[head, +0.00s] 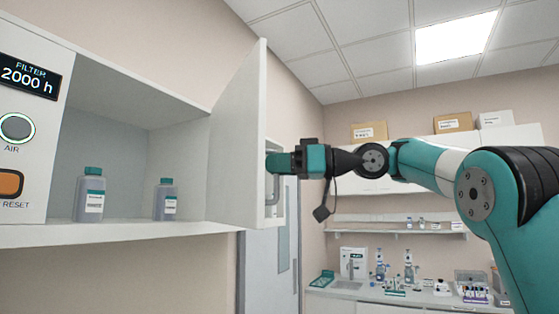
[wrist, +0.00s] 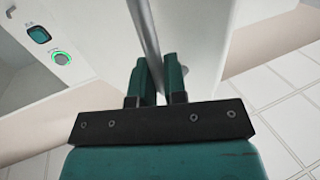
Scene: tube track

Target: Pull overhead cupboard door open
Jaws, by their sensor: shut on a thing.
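The overhead cupboard door (head: 236,140) stands swung well open, hinged at the right of the cupboard, with the shelf inside exposed. Its grey bar handle (head: 275,190) is on the door's outer face; in the wrist view the handle (wrist: 145,35) runs down between my fingers. My gripper (head: 277,163) is at the handle with its teal fingers shut on it; the fingers also show in the wrist view (wrist: 158,80). The door's face (wrist: 195,40) is just beyond the fingertips. The exact finger contact is partly hidden in the head view.
Two capped bottles, one larger (head: 90,197) and one smaller (head: 166,202), stand inside the open cupboard. A panel with a display (head: 30,78) and buttons is at the left. A lab bench (head: 385,295) with equipment lies at the back. A room door (head: 284,240) is below.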

